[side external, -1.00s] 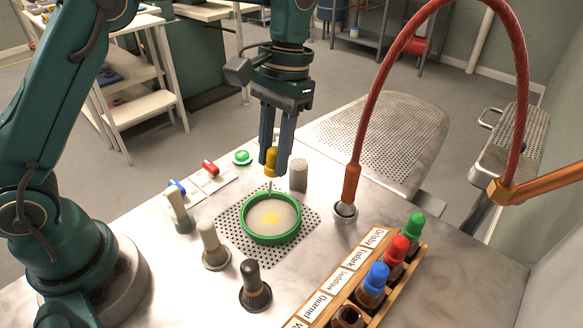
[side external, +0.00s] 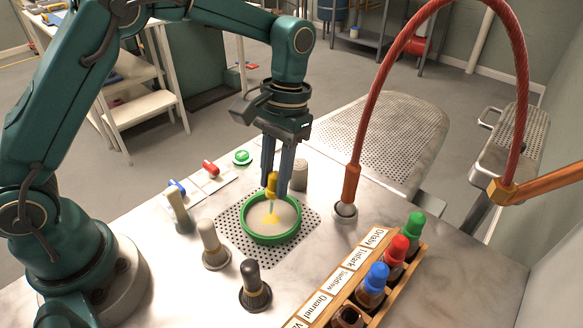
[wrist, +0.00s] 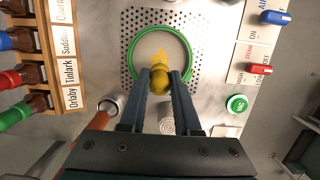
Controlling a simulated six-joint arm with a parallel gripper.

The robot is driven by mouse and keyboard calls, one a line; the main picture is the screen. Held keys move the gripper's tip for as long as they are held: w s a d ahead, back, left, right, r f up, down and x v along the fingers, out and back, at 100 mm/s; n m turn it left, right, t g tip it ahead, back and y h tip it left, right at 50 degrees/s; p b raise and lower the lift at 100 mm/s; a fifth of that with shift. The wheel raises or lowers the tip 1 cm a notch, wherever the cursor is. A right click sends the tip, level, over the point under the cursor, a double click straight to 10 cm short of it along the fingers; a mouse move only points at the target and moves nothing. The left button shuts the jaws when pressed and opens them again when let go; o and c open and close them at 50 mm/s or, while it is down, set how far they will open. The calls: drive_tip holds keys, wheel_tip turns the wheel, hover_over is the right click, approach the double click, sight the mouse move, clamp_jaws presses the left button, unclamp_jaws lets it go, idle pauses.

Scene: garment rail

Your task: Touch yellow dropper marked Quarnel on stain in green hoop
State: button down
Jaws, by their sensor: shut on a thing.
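My gripper (side external: 273,186) is shut on the yellow dropper (side external: 272,182), held upright with its tip down over the green hoop (side external: 271,238). In the wrist view the dropper's yellow bulb (wrist: 160,77) sits between my fingertips. The hoop also shows in the wrist view (wrist: 189,62), ringing a pale cloth. A yellow stain (side external: 271,219) lies on the cloth in the hoop. The dropper's tip is at or just above the stain; I cannot tell whether it touches. In the wrist view the dropper and fingers partly hide the stain. No marking on the dropper is readable.
A labelled wooden rack (side external: 390,262) with several coloured-cap bottles stands at front right. A grey cylinder (side external: 299,175) is close behind the hoop. Pale (side external: 214,247) and black (side external: 254,285) handled tools stand in front. A red hose (side external: 359,130) arches at right.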

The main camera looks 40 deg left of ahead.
drive_tip(key=shift+f, duration=0.55)
idle(0.8)
drive_tip(key=shift+r, duration=0.1)
idle(0.4)
drive_tip(key=shift+r, duration=3.45)
